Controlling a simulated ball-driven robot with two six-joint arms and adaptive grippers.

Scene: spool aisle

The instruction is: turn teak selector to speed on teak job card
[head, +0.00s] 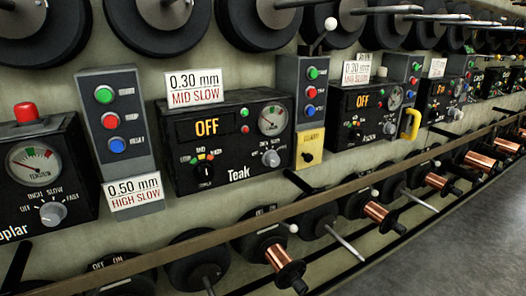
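The Teak box (238,175) is a black panel in the middle of the wall. Its display (206,127) reads OFF. A light grey knob (271,158) with a small printed scale sits at its lower right, under a round gauge (271,121). A black knob (205,171) with coloured marks sits at its lower left. The grey knob's pointer direction is too small to tell. A white card (195,88) above the box's left end reads 0.30 mm MID SLOW. Neither gripper is in view.
Grey button boxes (118,125) (312,85) flank the Teak box. The Poplar box (45,170) with a red button stands at left. More boxes run right, past a yellow handle (411,124). A rail (330,196) and protruding spools run below. Grey floor (470,240) is clear at right.

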